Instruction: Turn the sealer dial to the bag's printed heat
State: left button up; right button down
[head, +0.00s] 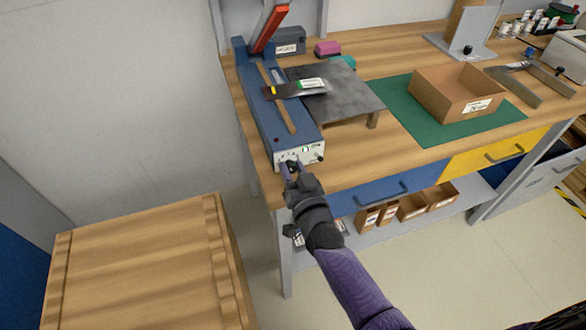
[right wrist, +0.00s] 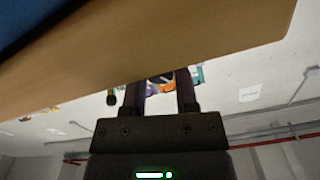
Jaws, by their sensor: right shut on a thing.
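The blue sealer (head: 249,92) stands at the left end of the workbench with its red lever (head: 269,27) raised. Its pale front panel (head: 305,153) faces me, with small markings and a dark knob at its right side. A dark bag (head: 285,91) with a white and green label lies across the sealer; its print is too small to read. My right gripper (head: 290,166) is at the left part of the panel, shut on the sealer dial, which its fingers mostly hide. The fingers also show in the right wrist view (right wrist: 160,88). My left gripper is out of view.
A grey metal plate (head: 345,98) stands right of the sealer. An open cardboard box (head: 440,98) sits on a green mat (head: 400,115). The bench's front edge runs just under my right gripper. A wooden crate (head: 140,265) stands at the lower left.

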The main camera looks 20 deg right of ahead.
jog(key=shift+c, duration=1.9)
grip_release()
jog(key=s+p, duration=0.2)
jog(key=s, duration=0.8)
jog(key=shift+d, duration=0.2)
